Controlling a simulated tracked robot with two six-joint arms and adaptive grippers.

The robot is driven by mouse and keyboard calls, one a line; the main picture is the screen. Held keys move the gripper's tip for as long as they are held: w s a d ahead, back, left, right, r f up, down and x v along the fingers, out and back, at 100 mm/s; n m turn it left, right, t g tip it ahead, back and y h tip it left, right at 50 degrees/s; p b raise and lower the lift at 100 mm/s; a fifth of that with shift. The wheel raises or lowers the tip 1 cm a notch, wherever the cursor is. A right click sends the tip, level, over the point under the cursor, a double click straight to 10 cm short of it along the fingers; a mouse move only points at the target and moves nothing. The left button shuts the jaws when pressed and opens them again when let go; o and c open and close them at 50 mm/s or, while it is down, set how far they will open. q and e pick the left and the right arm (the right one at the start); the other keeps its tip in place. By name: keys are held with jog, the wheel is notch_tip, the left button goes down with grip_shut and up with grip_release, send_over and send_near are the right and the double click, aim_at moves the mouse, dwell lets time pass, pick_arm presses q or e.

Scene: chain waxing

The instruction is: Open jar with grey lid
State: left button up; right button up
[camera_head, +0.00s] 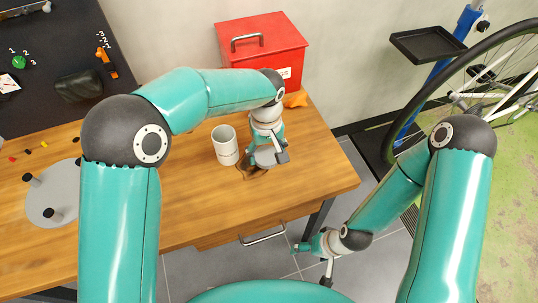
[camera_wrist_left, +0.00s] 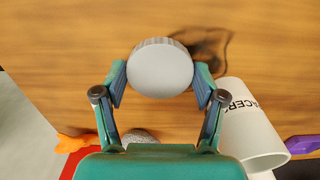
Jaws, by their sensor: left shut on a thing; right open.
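A round grey lid (camera_wrist_left: 160,68) with a ribbed rim sits between the fingertips of my left gripper (camera_wrist_left: 160,82), which is shut on it from both sides. In the head view the grey lid (camera_head: 265,157) shows beside my left gripper (camera_head: 262,162), over the wooden table. I cannot tell whether a jar body is under the lid. A white container (camera_head: 225,146) with dark lettering stands just left of the gripper; it also shows in the left wrist view (camera_wrist_left: 252,125). My right gripper (camera_head: 312,262) is open and empty, below the table's front edge.
A red toolbox (camera_head: 262,55) stands at the table's back edge, with an orange item (camera_head: 296,100) before it. A dark stringy thing lies by the lid (camera_wrist_left: 212,45). A grey round plate with pegs (camera_head: 55,195) lies left. The front right table (camera_head: 310,180) is clear.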

pick_arm(q)
jog(key=shift+f, duration=0.65)
jog(key=o, duration=1.3)
jog(key=shift+f, duration=0.1)
